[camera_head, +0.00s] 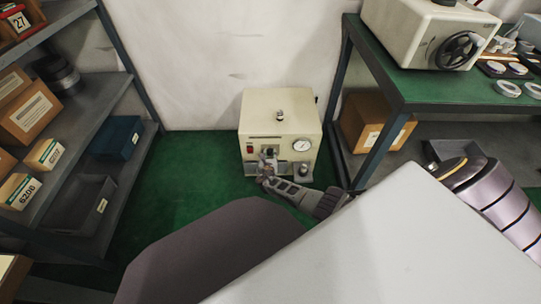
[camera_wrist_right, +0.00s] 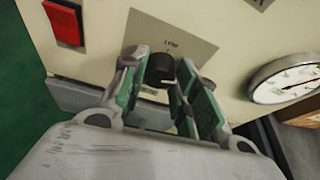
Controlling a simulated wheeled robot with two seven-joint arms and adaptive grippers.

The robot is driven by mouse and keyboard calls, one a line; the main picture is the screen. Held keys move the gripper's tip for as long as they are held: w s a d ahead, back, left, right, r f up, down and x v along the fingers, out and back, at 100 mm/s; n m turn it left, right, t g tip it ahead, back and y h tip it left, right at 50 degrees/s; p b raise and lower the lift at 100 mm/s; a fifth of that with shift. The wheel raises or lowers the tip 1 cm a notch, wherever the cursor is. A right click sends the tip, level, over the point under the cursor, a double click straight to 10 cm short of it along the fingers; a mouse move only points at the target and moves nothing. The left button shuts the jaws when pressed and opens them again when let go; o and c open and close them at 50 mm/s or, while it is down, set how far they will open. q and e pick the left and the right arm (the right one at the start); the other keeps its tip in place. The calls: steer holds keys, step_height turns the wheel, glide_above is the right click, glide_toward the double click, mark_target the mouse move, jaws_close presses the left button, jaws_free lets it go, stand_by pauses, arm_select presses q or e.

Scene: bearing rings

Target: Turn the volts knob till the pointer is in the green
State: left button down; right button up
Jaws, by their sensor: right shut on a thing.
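The cream instrument box (camera_head: 280,105) stands on the green floor against the wall. Its black knob (camera_wrist_right: 160,68) sits on a grey plate between the green-padded fingers of my right gripper (camera_wrist_right: 163,85), which is shut on it. In the head view my right gripper (camera_head: 268,163) is at the front face of the box and hides most of the knob. The round dial (camera_head: 302,145) is to the right of the knob. In the wrist view the dial (camera_wrist_right: 288,82) shows a red pointer, but I cannot make out a green zone. My left gripper is not in view.
A red switch (camera_wrist_right: 63,22) is left of the knob. A grey shelf (camera_head: 97,100) with boxes and bins stands at the left. A green-topped bench (camera_head: 420,88) with a cream machine (camera_head: 425,30) stands at the right. Green floor is free left of the box.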

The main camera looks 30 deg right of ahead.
steer(key=shift+w+a+n+g+h+b, duration=0.15)
steer(key=shift+n+g+h+b, duration=0.15)
steer(key=shift+n+h, duration=0.5)
steer(key=shift+a+f+n+h+b, duration=0.1)
steer(key=shift+n+h+b, duration=0.5)
steer(key=shift+n, duration=0.8)
steer(key=o, duration=1)
steer(key=shift+s+a, duration=0.2)
steer(key=shift+s, duration=0.05)
steer(key=shift+r+v, duration=0.1)
steer(key=shift+v, duration=2.75)
steer(key=shift+r+v, duration=0.15)
steer(key=shift+v, duration=2.7)
steer(key=shift+w, duration=0.1)
